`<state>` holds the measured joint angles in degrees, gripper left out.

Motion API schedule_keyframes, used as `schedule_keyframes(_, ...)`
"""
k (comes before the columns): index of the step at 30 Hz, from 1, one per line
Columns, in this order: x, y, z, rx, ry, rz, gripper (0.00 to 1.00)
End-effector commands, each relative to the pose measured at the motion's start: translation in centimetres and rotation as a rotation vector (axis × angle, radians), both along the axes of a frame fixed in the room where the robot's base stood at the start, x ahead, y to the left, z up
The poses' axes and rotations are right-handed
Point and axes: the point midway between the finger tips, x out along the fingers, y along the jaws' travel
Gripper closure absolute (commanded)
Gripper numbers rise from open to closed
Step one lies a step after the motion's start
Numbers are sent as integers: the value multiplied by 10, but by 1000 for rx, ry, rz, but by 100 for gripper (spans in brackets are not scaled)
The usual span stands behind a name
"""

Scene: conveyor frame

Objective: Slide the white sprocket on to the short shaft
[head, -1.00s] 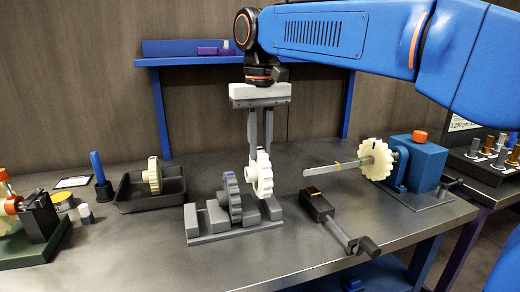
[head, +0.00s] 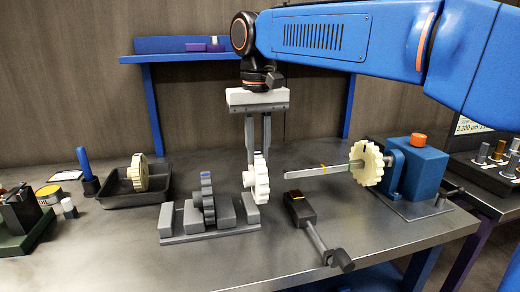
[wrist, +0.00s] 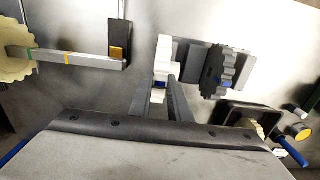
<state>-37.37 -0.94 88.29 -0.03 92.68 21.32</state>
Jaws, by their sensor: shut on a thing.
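My gripper (head: 257,172) points down and is shut on the white sprocket (head: 262,182), holding it upright by its upper part. The fingers and the white sprocket (wrist: 161,68) also show in the wrist view. A grey square shaft (head: 318,171) sticks out leftward from a blue housing (head: 425,165). Its free end is a small gap to the right of the white sprocket in the head view. A cream sprocket (head: 371,163) sits on the shaft close to the housing. The wrist view shows the shaft (wrist: 85,58) with a yellow mark. The sprocket's bore is not clearly visible.
A grey rack (head: 220,234) holding a dark grey sprocket (head: 206,200) stands left of the white sprocket. A dark block with a handle (head: 300,210) lies below the shaft. A black tray (head: 120,196) with another cream sprocket (head: 138,175) is further left.

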Motion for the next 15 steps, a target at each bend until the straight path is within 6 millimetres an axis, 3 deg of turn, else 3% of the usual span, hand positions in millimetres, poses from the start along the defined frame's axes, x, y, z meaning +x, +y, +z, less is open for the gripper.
schedule_keyframes(15,5,-17,0,0,0,-3,100)
